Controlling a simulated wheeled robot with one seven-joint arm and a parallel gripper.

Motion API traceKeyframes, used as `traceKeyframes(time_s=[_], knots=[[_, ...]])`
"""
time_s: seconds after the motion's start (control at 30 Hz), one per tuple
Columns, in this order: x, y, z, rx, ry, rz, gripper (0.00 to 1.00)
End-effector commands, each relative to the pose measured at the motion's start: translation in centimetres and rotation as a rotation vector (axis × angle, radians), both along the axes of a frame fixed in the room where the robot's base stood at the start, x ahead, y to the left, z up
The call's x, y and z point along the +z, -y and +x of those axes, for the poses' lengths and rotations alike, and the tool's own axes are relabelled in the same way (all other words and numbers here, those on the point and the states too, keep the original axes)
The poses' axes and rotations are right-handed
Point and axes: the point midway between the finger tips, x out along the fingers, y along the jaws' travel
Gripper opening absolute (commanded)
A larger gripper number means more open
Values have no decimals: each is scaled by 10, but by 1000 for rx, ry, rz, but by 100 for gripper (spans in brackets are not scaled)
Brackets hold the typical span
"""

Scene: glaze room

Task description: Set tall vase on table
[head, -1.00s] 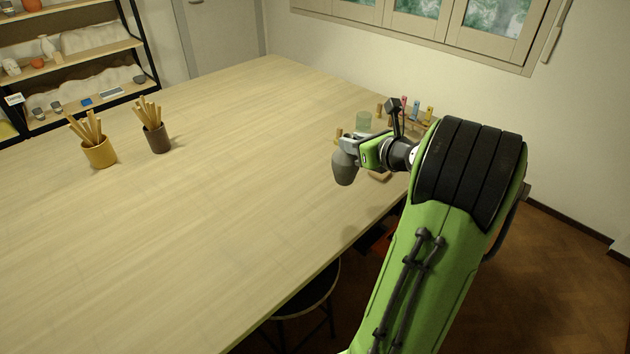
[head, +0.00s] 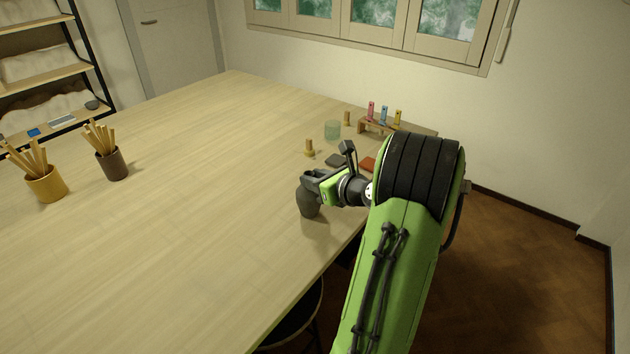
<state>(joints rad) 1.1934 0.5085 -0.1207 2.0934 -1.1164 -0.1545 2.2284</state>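The vase (head: 310,203) is dark grey, with a rounded body narrowing toward its base. It is upright at the near right side of the wooden table (head: 190,235). My gripper (head: 308,181) is at the vase's top, and its fingers appear closed around the neck, which they hide. The vase's base is over the tabletop, with a faint shadow beside it. I cannot tell whether the base touches the wood.
A yellow pot (head: 46,186) and a dark pot (head: 114,166) of wooden tools stand at left. Beyond my gripper are a glass (head: 332,130), a wooden stamp (head: 309,149), a dark block (head: 334,160), a red block (head: 368,164) and a small rack (head: 378,126). The table's middle is clear.

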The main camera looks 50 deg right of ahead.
Motion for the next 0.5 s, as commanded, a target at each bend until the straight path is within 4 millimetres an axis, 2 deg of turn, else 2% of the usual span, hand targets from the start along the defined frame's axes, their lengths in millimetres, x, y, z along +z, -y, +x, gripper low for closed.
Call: traceKeyframes(time_s=[0.03,0.13,0.4,0.5], knots=[[0,0,0,0,0,0,39],[1,0,0,0,0,0,54],[1,0,0,0,1,0,55],[5,0,-9,-2,1,0,55]])
